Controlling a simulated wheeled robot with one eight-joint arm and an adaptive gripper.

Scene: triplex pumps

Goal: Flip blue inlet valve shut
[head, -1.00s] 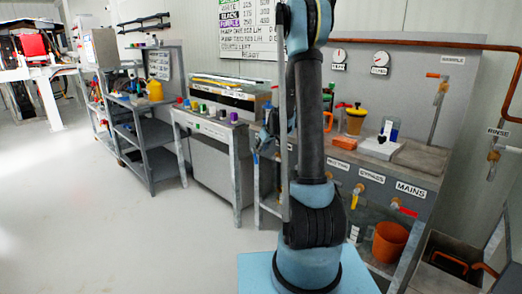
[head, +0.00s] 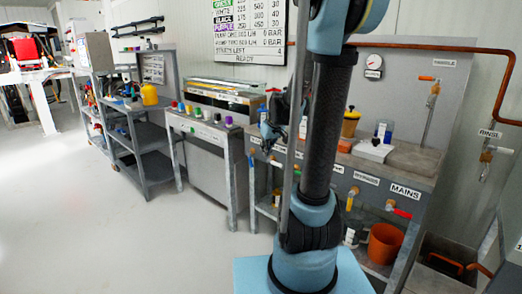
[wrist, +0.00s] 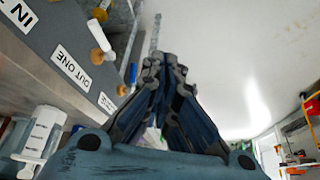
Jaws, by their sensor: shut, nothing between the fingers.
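A valve with a blue handle (wrist: 132,74) shows in the wrist view, left of my fingers and beside the labelled grey bench front. In the head view my gripper (head: 270,135) is dark and partly lost against the bench, left of my arm.
Brass fittings (wrist: 100,38) stand out near the OUT ONE label (wrist: 71,68). A red-handled valve (head: 400,211) sits under the MAINS label (head: 405,191), above an orange bucket (head: 384,243). A counter (head: 205,128) with coloured cups stands to the left. The floor (head: 110,240) is clear.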

